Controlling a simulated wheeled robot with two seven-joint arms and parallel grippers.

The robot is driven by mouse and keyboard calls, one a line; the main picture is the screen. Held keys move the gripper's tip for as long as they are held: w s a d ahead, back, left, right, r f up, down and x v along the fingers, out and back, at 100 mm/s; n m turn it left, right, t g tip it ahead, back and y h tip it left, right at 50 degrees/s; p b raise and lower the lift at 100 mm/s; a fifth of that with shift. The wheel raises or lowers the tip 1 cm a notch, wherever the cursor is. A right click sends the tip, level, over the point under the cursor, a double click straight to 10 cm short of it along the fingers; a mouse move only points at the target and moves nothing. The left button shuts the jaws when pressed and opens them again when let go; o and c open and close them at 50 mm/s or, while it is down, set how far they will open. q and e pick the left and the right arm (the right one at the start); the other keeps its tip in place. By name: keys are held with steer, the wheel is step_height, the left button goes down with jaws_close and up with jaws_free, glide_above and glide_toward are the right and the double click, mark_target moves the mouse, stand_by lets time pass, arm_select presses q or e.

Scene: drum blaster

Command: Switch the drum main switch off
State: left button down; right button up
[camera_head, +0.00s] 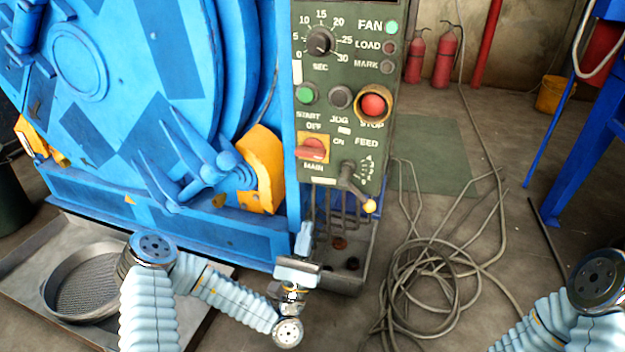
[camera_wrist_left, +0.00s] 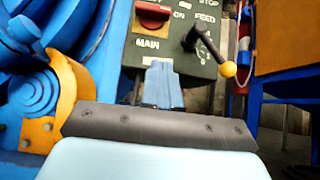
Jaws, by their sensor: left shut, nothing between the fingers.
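The main switch is a red rotary knob (camera_head: 313,148) on a yellow plate, low on the left of the green control panel (camera_head: 345,100). The labels OFF, ON and MAIN surround it. It also shows at the top of the left wrist view as a red knob (camera_wrist_left: 152,15). My left gripper (camera_head: 304,232) is shut and empty, just below the panel and apart from the switch. Its light blue fingers (camera_wrist_left: 163,85) point up toward the panel in the left wrist view, below the MAIN label. My right arm shows at the lower right of the head view, but its gripper is out of view.
The feed lever with a yellow ball (camera_head: 369,206) sticks out right of the switch. A red stop button (camera_head: 373,104) sits above. The blue drum machine (camera_head: 150,60) with a yellow bracket (camera_head: 262,165) stands left. Coiled cables (camera_head: 430,290) lie on the floor.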

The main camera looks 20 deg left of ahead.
arm_select(q)
steer(key=shift+r+h, duration=0.1)
steer(key=shift+h, duration=0.2)
steer(key=b, duration=0.1)
glide_toward(310, 152)
steer(key=w+d+r, duration=0.1)
steer(key=w+d, duration=0.1)
steer(key=w, duration=0.3)
steer(key=shift+w+d+r, duration=0.1)
steer(key=shift+d+r, duration=0.05)
steer(key=shift+r, duration=0.6)
